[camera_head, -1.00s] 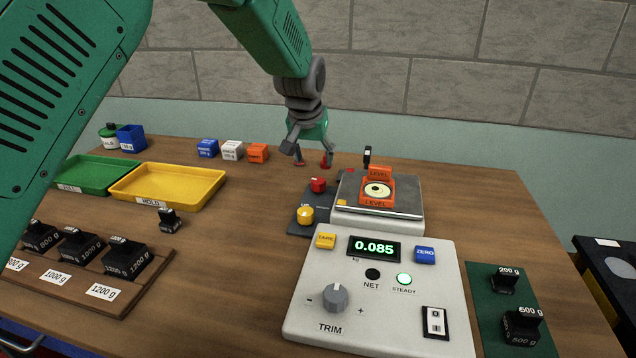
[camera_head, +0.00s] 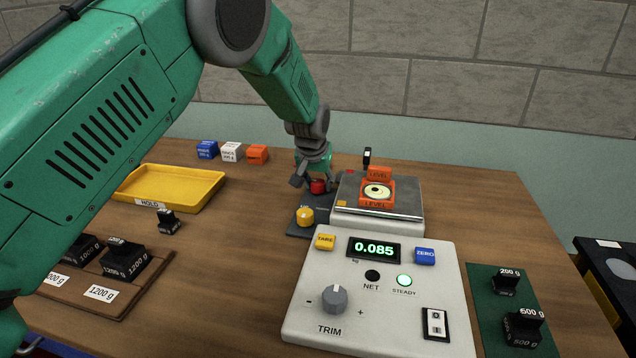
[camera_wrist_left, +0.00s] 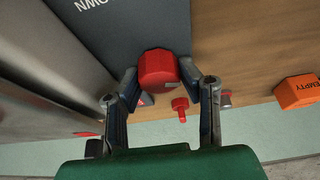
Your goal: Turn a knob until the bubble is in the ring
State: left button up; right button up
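The orange level (camera_head: 377,203) sits on the scale's metal plate, with a round pale vial (camera_head: 377,191) and a small dark ring mark. The bubble is too small to place. A red knob (camera_head: 318,187) and a yellow knob (camera_head: 305,216) stand on a dark panel (camera_head: 297,229) left of the plate. My left gripper (camera_head: 312,185) is down at the red knob. In the left wrist view, its fingers (camera_wrist_left: 160,78) stand spread on both sides of the red knob (camera_wrist_left: 158,68); I cannot tell if they touch it. My right gripper is out of view.
The scale console (camera_head: 300,325) in front has a grey TRIM knob (camera_head: 334,299) and a display (camera_head: 374,249) reading 0.085. Black weights stand at left and on a green mat (camera_head: 490,330) at right. A yellow tray (camera_head: 125,195) and small boxes stand at back left.

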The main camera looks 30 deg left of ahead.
pick_arm(q)
jog(key=shift+c, duration=1.3)
jog(key=shift+r+p, duration=0.1)
jog(key=shift+p, duration=0.25)
jog(key=shift+n+y+p, duration=0.3)
jog(key=shift+n+p, duration=0.1)
jog(key=shift+n, duration=0.2)
jog(key=o, duration=1.1)
jog(key=shift+o, duration=0.2)
